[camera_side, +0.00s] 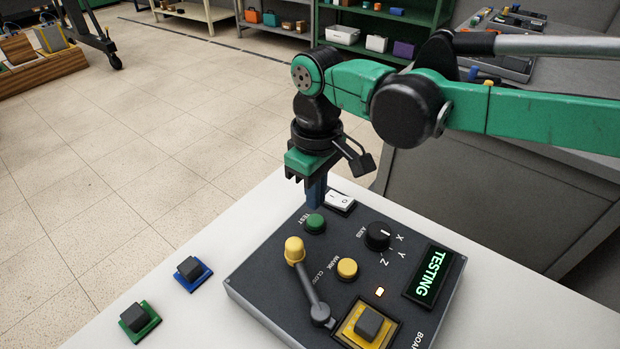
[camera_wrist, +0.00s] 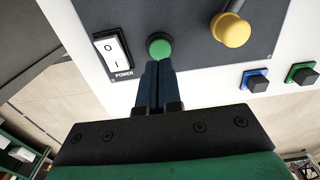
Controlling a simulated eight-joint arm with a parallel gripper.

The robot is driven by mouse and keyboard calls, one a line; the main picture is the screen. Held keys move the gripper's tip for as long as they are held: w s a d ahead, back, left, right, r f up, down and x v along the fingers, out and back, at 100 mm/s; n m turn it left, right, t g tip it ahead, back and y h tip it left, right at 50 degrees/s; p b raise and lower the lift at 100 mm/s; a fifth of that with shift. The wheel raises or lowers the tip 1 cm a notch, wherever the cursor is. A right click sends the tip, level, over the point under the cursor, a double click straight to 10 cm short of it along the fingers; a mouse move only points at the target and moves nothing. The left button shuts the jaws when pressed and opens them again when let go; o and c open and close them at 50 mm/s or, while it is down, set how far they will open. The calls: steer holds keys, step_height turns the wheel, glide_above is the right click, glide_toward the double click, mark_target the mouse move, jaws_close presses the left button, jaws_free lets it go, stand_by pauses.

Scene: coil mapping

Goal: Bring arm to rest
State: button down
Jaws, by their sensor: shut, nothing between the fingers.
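My green arm reaches in from the right in the side view. My gripper (camera_side: 316,203) points down above the back edge of the dark control panel (camera_side: 262,262), beside the green TEST button (camera_side: 315,224). In the wrist view my gripper (camera_wrist: 158,66) has its dark blue fingers together and empty, tips close to the green button (camera_wrist: 159,47). I cannot tell whether they touch it. The panel display (camera_side: 434,275) reads TESTING. A small light (camera_side: 379,292) glows. A yellow block with a dark top (camera_side: 366,325) sits in the panel's socket.
The white power switch (camera_side: 340,201) is right beside my gripper. The yellow-knobbed lever (camera_side: 306,280), yellow MARK button (camera_side: 347,268) and black AXIS dial (camera_side: 378,236) stand up from the panel. A blue-based block (camera_side: 192,272) and a green-based block (camera_side: 138,321) lie on the white table at left.

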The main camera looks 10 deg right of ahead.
steer(key=shift+r, duration=1.45)
steer(key=shift+d, duration=0.1)
steer(key=d+r+m+t+y, duration=0.1)
steer(key=d+r+m+t, duration=0.15)
steer(key=d, duration=0.55)
steer(key=d+r+m+t, duration=0.1)
steer(key=d+r+m, duration=0.1)
steer(key=d+r, duration=0.35)
steer(key=s+d+f+m+t, duration=0.2)
steer(key=s+d, duration=0.2)
steer(key=d, duration=0.3)
steer(key=s+d+f+m+t+h, duration=0.1)
steer(key=s+d+f+m, duration=0.1)
steer(key=s+d, duration=0.3)
steer(key=d+f, duration=0.1)
steer(key=d, duration=0.1)
steer(key=shift+s+d+f+t, duration=0.15)
steer(key=shift+d+f+t, duration=0.15)
steer(key=shift+t, duration=0.05)
steer(key=shift+m, duration=0.25)
stand_by(0.8)
